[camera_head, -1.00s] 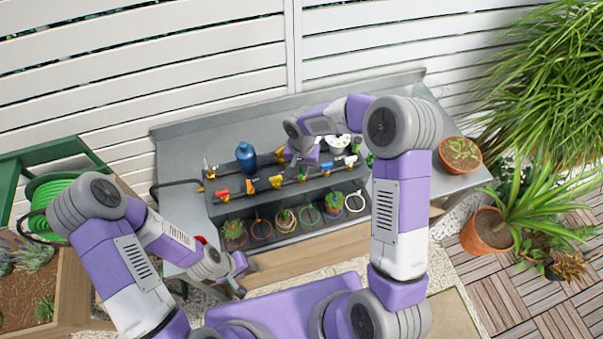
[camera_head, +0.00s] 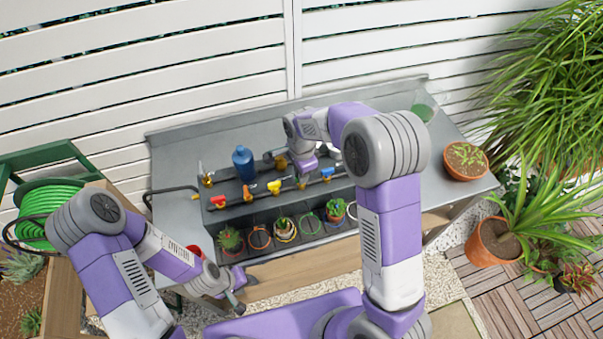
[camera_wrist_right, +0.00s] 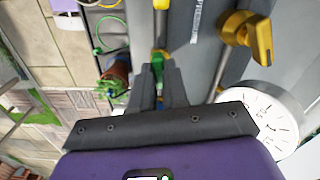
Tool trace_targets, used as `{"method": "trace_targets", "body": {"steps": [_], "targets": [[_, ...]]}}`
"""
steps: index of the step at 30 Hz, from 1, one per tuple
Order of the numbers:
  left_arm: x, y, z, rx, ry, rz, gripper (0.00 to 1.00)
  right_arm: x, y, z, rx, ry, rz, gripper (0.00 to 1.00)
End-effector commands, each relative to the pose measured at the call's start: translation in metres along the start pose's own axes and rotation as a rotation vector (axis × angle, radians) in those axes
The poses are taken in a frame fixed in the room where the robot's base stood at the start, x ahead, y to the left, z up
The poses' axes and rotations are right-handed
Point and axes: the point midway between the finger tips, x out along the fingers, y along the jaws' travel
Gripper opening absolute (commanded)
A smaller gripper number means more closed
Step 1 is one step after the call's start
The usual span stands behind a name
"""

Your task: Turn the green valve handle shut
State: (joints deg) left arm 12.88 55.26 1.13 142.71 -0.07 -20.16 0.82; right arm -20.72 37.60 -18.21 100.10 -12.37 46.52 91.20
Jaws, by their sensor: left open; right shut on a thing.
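The green valve handle (camera_wrist_right: 157,68) shows in the right wrist view, between the two dark fingertips of my right gripper (camera_wrist_right: 159,78). The gripper is shut on it; the fingers hide much of the handle, so I cannot tell its exact angle. In the head view my right gripper (camera_head: 303,182) is down at the row of valves, between the yellow handle (camera_head: 274,187) and the blue handle (camera_head: 327,172), and covers the green one. My left gripper (camera_head: 238,298) is open and empty, low at the front edge of the bench.
A blue bottle (camera_head: 243,164) stands behind the valve row. Small potted plants (camera_head: 284,229) stand in front of it. A brass valve (camera_wrist_right: 247,36) and a white dial gauge (camera_wrist_right: 268,112) are close to the right gripper. A terracotta pot (camera_head: 465,161) stands at the bench's right end.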

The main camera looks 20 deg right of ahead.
Motion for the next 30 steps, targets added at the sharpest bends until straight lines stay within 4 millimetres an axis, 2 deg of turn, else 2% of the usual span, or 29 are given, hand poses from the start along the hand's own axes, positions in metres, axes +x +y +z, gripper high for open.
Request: {"method": "trace_targets", "body": {"steps": [12, 29, 30], "targets": [[-0.0033, 0.0012, 0.0001, 0.0, 0.0, 0.0, 0.43, -0.0012, -0.0006, 0.0006, 0.19, 0.0, -0.002, 0.0], [-0.0035, 0.0013, 0.0001, 0.0, 0.0, 0.0, 0.43, -0.0008, -0.0008, 0.0005, 0.218, -0.001, -0.003, 0.0], [-0.0035, 0.0013, 0.0002, 0.0, 0.0, 0.0, 0.43, -0.0008, -0.0008, 0.0005, 0.218, -0.001, -0.003, 0.18]]}}
